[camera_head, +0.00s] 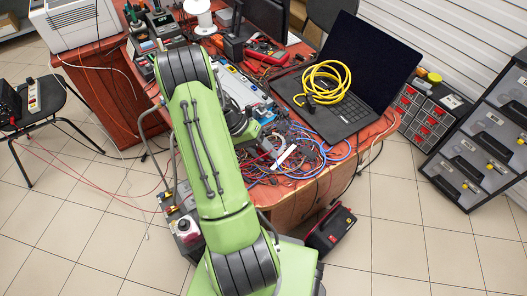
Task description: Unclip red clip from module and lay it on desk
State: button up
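My green arm rises through the middle of the view and bends over the desk (375,150). Its end, with my gripper (274,152), is low over a tangle of wires near the desk's front edge. The gripper is small and partly covered by my arm, so I cannot see whether the fingers are open or hold anything. A pale, long module (242,88) lies on the desk behind my wrist, partly hidden by the arm. I cannot make out the red clip for certain among the coloured wires.
An open black laptop (375,65) with a coiled yellow hose (323,84) on it stands right of the wires. A red multimeter (265,50) and a white spool (201,14) are at the back. A black-and-red case (331,230) is on the floor. The desk is crowded.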

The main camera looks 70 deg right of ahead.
jog(key=shift+w+f, duration=0.15)
jog(key=p+v, duration=0.5)
jog(key=v, duration=1)
jog(key=shift+r+p, duration=0.35)
jog(key=shift+r, duration=0.05)
jog(key=shift+w+d, duration=0.1)
jog(key=shift+w, duration=0.1)
